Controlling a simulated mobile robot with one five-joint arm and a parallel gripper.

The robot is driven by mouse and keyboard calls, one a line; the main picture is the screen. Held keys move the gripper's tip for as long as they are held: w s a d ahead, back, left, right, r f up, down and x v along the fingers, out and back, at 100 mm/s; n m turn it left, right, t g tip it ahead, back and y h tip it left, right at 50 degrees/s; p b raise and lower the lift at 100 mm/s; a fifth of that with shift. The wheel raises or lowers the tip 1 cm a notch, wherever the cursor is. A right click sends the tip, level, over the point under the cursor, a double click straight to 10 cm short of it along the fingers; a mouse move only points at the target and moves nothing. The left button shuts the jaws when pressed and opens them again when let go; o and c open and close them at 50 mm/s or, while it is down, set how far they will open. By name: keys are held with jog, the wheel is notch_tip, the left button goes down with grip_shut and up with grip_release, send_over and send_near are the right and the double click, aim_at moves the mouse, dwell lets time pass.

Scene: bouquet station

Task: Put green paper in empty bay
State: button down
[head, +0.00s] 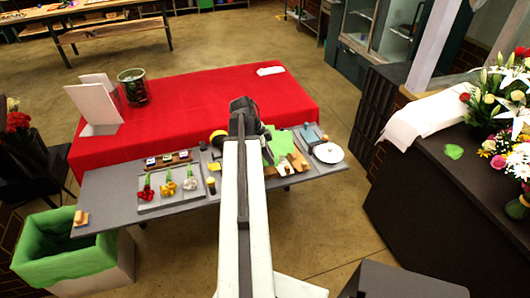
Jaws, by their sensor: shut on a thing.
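The green paper (281,145) shows as a flat light-green sheet just right of my gripper, above the right part of the grey work board. My gripper (250,122) is shut on it, though my own arm hides the fingertips and the grip point. A wooden holder (296,164) with upright pieces stands just below and right of the paper. The paper overlaps it in the picture, and I cannot tell whether they touch. My arm and the paper partly hide the holder, so I cannot make out which bay is empty.
A tray (158,204) with red, yellow and white flowers lies left of my arm. A white plate (328,153) sits at the board's right end. A green-lined bin (62,245) stands at the left.

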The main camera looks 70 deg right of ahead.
aim_at(266, 164)
jog(key=shift+w+r+n+p, duration=0.3)
jog(key=shift+w+n, duration=0.1)
jog(key=shift+n, duration=0.1)
jog(key=shift+r+n+p, duration=0.3)
jog(key=shift+r+n, duration=0.05)
jog(key=shift+n, duration=0.35)
jog(key=shift+s+r+n, duration=0.15)
jog(key=shift+s+n, duration=0.05)
jog(key=shift+n, duration=0.5)
jog(key=shift+w+f, duration=0.1)
jog(key=shift+f, duration=0.1)
notch_tip(266, 164, down, 8)
jog(key=b, duration=0.8)
jog(key=shift+f+b, duration=0.25)
jog(key=shift+b, duration=0.1)
jog(key=c, duration=0.8)
grip_release()
